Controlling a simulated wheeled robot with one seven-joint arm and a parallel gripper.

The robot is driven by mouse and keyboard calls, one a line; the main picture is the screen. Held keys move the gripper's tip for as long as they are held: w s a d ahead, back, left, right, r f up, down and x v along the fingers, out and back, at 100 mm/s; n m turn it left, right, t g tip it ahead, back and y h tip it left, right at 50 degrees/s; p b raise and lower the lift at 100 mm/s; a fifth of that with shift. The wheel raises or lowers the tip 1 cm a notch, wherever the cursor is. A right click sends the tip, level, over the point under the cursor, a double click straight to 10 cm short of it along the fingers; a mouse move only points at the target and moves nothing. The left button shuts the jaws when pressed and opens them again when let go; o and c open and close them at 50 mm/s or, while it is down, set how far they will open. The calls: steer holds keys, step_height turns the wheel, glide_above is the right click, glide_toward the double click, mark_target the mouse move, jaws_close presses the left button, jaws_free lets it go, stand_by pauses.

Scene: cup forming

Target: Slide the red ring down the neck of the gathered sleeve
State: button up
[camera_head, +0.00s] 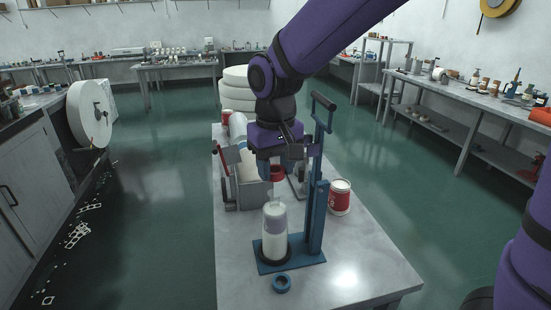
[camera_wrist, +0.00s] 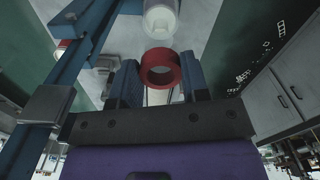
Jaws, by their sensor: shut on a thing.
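The red ring (camera_head: 277,174) is held between the two fingers of my gripper (camera_head: 276,163). In the wrist view the ring (camera_wrist: 160,53) sits between the blue fingers, its opening clear. The sleeve (camera_head: 274,240) is a white upright cylinder with a see-through, purplish upper part. It stands on a blue base plate (camera_head: 308,259). The ring is above the sleeve's top and apart from it in the head view. The sleeve also shows at the top edge of the wrist view (camera_wrist: 160,18), beyond the ring.
A blue upright press column (camera_head: 317,215) with a lever handle stands close right of the sleeve. A red and white can (camera_head: 340,198) is right of it. A grey bin (camera_head: 249,190) stands behind left. The table's front right is clear.

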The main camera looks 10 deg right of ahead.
mark_target(276, 196)
steer(key=shift+f, duration=1.85)
steer(key=shift+f, duration=2.3)
steer(key=o, duration=1)
step_height(276, 196, up, 11)
steer(key=shift+f, duration=0.15)
stand_by(0.4)
